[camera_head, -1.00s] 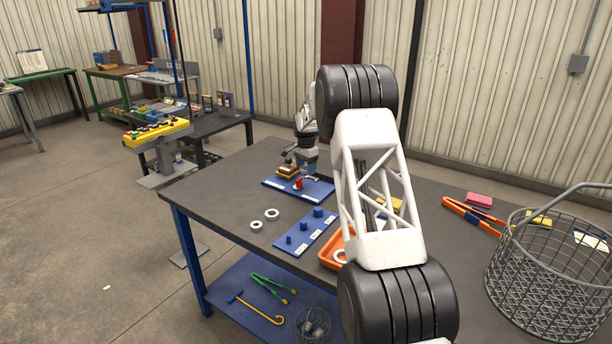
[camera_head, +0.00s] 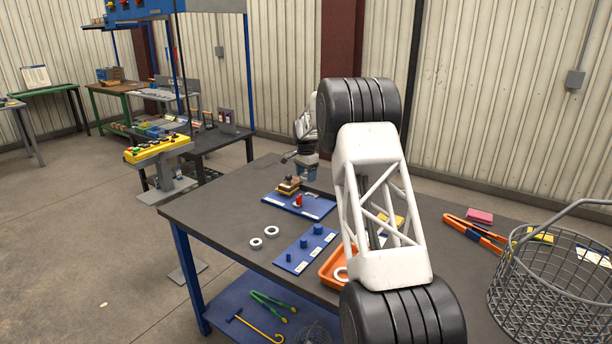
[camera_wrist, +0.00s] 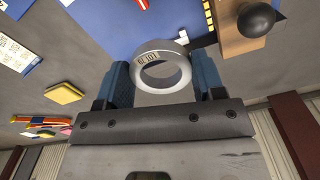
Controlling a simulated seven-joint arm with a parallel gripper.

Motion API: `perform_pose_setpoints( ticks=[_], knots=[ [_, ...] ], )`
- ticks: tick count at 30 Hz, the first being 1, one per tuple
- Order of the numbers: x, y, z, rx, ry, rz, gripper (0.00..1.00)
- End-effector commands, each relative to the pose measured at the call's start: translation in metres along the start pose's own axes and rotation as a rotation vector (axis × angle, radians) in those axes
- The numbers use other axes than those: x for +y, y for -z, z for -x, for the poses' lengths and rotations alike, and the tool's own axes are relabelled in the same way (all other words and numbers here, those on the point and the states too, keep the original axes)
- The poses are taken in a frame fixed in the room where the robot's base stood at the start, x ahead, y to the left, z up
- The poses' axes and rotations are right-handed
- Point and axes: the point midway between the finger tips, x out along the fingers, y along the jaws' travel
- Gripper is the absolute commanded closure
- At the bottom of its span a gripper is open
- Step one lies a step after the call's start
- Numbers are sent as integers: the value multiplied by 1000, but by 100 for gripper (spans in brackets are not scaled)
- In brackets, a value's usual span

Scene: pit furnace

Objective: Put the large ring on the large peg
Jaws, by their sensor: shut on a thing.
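My gripper (camera_head: 308,174) is above the far end of the table. In the wrist view its two blue fingers (camera_wrist: 163,84) are shut on a pale grey ring (camera_wrist: 181,78), held at its outer sides, with a small printed label on its rim. I take it as the large ring; it cannot be made out in the head view. The blue peg board (camera_head: 293,267) carries three blue pegs of rising size. The large peg (camera_head: 318,230) stands at the far end of the board, bare, nearer the camera than my gripper.
Two more rings (camera_head: 271,230) lie left of the peg board. An orange tray (camera_head: 328,281) with a ring (camera_head: 341,273) stands to its right, partly behind my arm. Another blue board (camera_head: 318,208) holds a wooden block (camera_head: 288,187) and a red piece (camera_head: 299,201). A wire basket (camera_head: 550,280) stands at right.

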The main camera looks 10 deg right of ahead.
Motion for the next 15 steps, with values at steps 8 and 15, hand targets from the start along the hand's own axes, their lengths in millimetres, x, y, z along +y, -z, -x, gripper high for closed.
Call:
perform_pose_setpoints(
  ticks=[8, 15],
  knots=[
    [5, -3, 0, 0, 0, 0, 68],
    [24, -13, -1, 1, 1, 0, 68]
  ],
)
